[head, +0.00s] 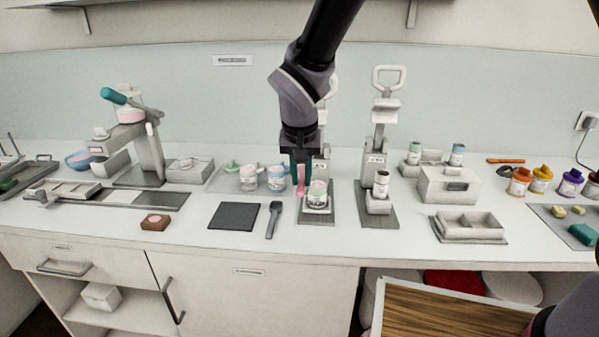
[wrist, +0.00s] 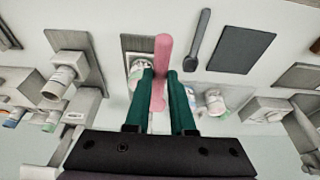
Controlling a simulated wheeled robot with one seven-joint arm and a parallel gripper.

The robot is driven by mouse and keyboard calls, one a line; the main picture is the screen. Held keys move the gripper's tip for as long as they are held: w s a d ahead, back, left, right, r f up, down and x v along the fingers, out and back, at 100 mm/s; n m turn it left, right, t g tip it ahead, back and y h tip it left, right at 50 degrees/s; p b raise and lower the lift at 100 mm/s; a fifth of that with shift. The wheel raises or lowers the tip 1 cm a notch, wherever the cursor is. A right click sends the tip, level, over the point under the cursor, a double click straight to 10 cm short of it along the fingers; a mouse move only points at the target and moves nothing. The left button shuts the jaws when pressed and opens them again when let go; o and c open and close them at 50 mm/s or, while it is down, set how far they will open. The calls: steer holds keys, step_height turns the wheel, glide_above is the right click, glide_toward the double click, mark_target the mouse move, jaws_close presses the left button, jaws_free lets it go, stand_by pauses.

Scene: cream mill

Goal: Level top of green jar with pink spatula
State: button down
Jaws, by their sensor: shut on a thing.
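My gripper (head: 301,182) is shut on the pink spatula (head: 301,188), which points down between its green fingers. The spatula also shows in the wrist view (wrist: 163,48), its far end reaching past the fingertips. The green jar (head: 317,197), pale with a green rim, stands upright on the grey base of a press, just right of the spatula in the head view. In the wrist view the jar (wrist: 137,72) is partly hidden by the left finger. I cannot tell whether the spatula touches its rim.
A pink-labelled jar (head: 249,178) and a blue-labelled jar (head: 276,178) stand close on the left. A dark mat (head: 234,216) and a dark scoop (head: 273,220) lie in front. A second press (head: 379,195) holding a jar stands to the right.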

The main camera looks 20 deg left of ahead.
steer(key=shift+d+f, duration=0.1)
steer(key=shift+f, duration=1.9)
steer(key=shift+d+f, duration=0.1)
steer(key=shift+w+d, duration=0.85)
steer(key=shift+d, duration=2.6)
steer(key=shift+s+a, duration=0.3)
steer(key=shift+a, duration=0.9)
steer(key=shift+s+a, duration=0.25)
steer(key=shift+a, duration=0.9)
steer(key=shift+s+a, duration=0.3)
steer(key=shift+a, duration=0.9)
steer(key=shift+r, duration=2.55)
steer(key=shift+a, duration=0.1)
